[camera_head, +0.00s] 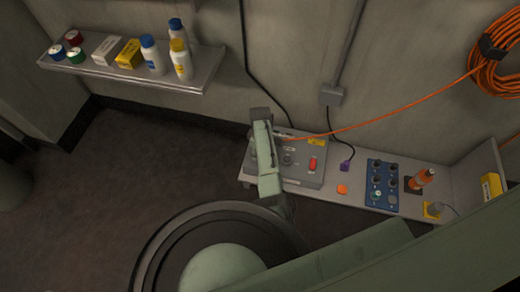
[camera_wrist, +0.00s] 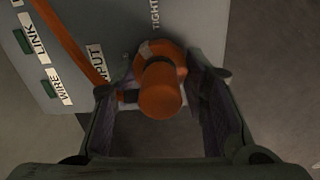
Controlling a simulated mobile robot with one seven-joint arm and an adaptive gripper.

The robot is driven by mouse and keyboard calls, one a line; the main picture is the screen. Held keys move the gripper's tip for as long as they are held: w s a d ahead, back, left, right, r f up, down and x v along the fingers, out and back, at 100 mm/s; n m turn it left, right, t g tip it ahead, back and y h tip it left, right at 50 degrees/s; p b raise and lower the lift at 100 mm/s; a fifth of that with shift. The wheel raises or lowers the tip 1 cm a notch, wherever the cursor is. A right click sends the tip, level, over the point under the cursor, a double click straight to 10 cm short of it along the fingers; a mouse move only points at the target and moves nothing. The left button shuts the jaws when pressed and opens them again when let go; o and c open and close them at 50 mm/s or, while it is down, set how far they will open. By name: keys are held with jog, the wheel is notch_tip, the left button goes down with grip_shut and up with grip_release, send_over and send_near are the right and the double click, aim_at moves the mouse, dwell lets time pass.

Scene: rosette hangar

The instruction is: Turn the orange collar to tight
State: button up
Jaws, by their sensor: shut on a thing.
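The orange collar (camera_wrist: 162,60) sits at the edge of a grey box (camera_wrist: 100,22) in the wrist view, with a rounded orange end facing the camera. A label reading "TIGHT" (camera_wrist: 155,14) is just above it. My gripper (camera_wrist: 165,80) is shut on the collar, one finger on each side. An orange cable (camera_wrist: 72,40) runs beside it past a label ending in "PUT". In the head view my gripper (camera_head: 265,135) is over the left part of the grey box (camera_head: 307,172), and my arm hides the collar.
The orange cable stretches to a wall coil (camera_head: 492,75). A shelf (camera_head: 140,77) with bottles and boxes is at upper left. Floor at left is clear.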

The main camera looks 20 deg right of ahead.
jog(key=m+p, duration=0.1)
jog(key=m, duration=0.4)
jog(key=shift+d+m, duration=0.1)
jog(key=shift+m, duration=0.3)
dwell(0.4)
jog(key=o, duration=1.1)
jog(key=shift+o, duration=0.2)
notch_tip(320, 180, up, 12)
jog(key=shift+r, duration=0.1)
